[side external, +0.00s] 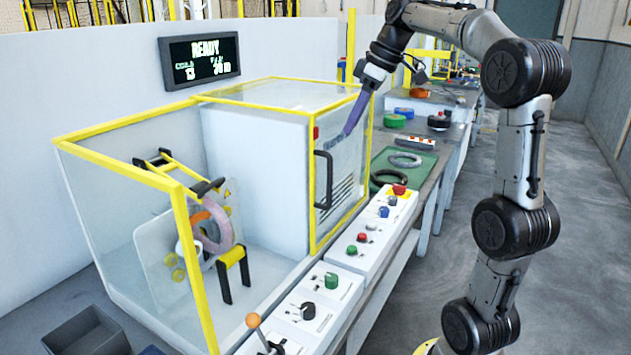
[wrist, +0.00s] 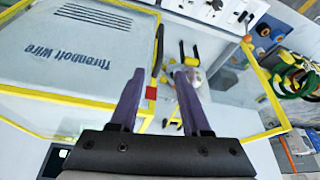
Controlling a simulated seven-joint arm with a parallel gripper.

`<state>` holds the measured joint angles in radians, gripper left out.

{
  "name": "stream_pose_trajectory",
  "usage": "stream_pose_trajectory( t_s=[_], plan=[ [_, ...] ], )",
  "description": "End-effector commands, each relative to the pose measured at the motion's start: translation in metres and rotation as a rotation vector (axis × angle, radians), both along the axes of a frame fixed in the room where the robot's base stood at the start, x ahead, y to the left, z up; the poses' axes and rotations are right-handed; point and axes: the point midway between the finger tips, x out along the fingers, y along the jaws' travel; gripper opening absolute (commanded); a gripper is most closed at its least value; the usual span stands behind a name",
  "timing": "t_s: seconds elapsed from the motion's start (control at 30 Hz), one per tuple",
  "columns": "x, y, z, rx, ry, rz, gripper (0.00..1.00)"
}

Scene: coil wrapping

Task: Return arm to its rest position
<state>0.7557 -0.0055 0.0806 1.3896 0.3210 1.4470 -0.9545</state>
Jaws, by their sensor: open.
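My arm reaches in from the right in the side external view, arched above the bench. My gripper (side external: 350,125) has purple fingers that point down in front of the yellow-framed door of the wrapping machine. In the wrist view my gripper (wrist: 162,76) has its two fingers spread, with nothing between them. A coil (side external: 216,225) sits upright on the spindle inside the clear cabinet at the left. The black door handle (side external: 323,180) is below and left of the fingers. I cannot tell whether the fingers touch anything.
A control strip with buttons (side external: 331,281) runs along the front. Coloured tape rolls (side external: 438,122) lie beyond. A screen (side external: 201,61) reads READY. A grey bin (side external: 86,334) stands lower left. The floor at right is clear.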

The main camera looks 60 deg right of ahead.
Motion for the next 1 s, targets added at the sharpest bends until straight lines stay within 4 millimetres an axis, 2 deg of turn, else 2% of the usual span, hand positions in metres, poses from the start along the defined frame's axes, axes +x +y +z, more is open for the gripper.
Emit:
stream_pose_trajectory(
  t_s=[0.07, 0.17, 0.27, 0.3, 0.4, 0.47, 0.6, 0.7, 0.83, 1.0],
  plan=[
    [0.001, 0.002, 0.0, 0.0, 0.0, 0.005, 0.47],
    [0.005, 0.016, 0.007, -0.012, -0.014, 0.04, 0.47],
    [0.005, 0.049, 0.02, -0.035, -0.041, 0.112, 0.47],
    [0.001, 0.068, 0.023, -0.043, -0.046, 0.15, 0.47],
    [-0.018, 0.118, 0.021, -0.065, -0.053, 0.238, 0.47],
    [-0.033, 0.143, 0.014, -0.075, -0.054, 0.263, 0.47],
    [-0.073, 0.187, -0.012, -0.088, -0.061, 0.267, 0.47],
    [-0.103, 0.207, -0.041, -0.087, -0.066, 0.236, 0.47],
    [-0.137, 0.218, -0.084, -0.078, -0.078, 0.162, 0.47],
    [-0.161, 0.215, -0.136, -0.049, -0.081, -0.002, 0.47]
  ],
)
